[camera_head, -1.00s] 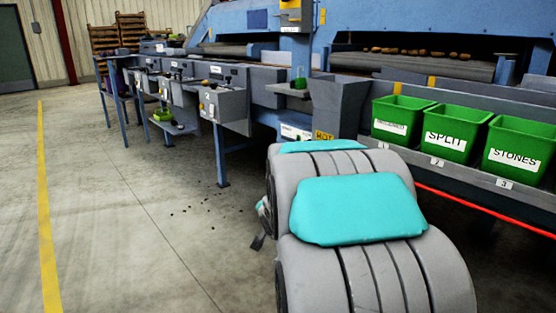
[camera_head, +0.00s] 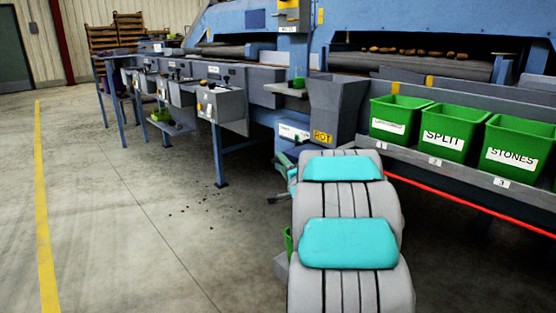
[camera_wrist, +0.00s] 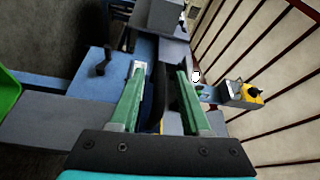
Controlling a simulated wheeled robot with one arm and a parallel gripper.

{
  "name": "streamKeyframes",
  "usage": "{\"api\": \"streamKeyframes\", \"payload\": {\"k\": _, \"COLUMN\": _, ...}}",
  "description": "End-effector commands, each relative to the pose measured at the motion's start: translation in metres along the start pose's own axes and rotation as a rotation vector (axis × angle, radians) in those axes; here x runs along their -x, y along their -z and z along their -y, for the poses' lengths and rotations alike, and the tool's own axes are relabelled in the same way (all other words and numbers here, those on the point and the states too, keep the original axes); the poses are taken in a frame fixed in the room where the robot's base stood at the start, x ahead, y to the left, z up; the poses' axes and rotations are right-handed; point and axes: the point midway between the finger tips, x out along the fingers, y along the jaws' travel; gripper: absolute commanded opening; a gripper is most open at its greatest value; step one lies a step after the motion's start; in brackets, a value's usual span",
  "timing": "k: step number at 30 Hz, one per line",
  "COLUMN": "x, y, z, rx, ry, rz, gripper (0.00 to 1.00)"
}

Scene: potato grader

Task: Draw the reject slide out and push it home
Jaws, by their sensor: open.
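My gripper (camera_wrist: 160,72) is open in the wrist view, its two green fingers pointing at the machine with a gap between them. A dark upright part and a small white label show between and beyond the fingers, and I cannot tell whether they touch it. A black lever with a knob (camera_wrist: 103,63) stands on a blue surface left of the fingers. I cannot tell which part is the reject slide.
Green bins marked SPLIT (camera_head: 447,132) and STONES (camera_head: 515,152) stand on a shelf at the right, beside another green bin (camera_head: 398,121). Grey boxes (camera_head: 222,105) line the blue machine at the left. The floor (camera_head: 130,220) left of my arm is clear apart from small crumbs.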

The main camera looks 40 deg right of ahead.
Motion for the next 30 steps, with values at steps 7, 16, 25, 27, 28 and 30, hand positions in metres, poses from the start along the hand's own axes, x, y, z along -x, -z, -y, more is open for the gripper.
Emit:
{"api": "streamKeyframes", "payload": {"k": 7, "x": -0.031, "y": 0.0, "z": -0.002, "rx": 0.002, "ry": -0.003, "rz": 0.0, "gripper": 0.47}}
{"api": "streamKeyframes", "payload": {"k": 16, "x": -0.04, "y": -0.001, "z": -0.001, "rx": 0.001, "ry": -0.002, "rz": 0.0, "gripper": 0.47}}
{"api": "streamKeyframes", "payload": {"k": 25, "x": -0.04, "y": 0.0, "z": -0.001, "rx": 0.001, "ry": -0.002, "rz": 0.0, "gripper": 0.29}}
{"api": "streamKeyframes", "payload": {"k": 27, "x": -0.04, "y": 0.0, "z": -0.001, "rx": 0.001, "ry": -0.002, "rz": 0.0, "gripper": 0.21}}
{"api": "streamKeyframes", "payload": {"k": 28, "x": -0.04, "y": 0.0, "z": -0.001, "rx": 0.001, "ry": -0.003, "rz": 0.0, "gripper": 0.18}}
{"api": "streamKeyframes", "payload": {"k": 30, "x": -0.04, "y": 0.0, "z": -0.001, "rx": 0.001, "ry": -0.002, "rz": 0.0, "gripper": 0.1}}
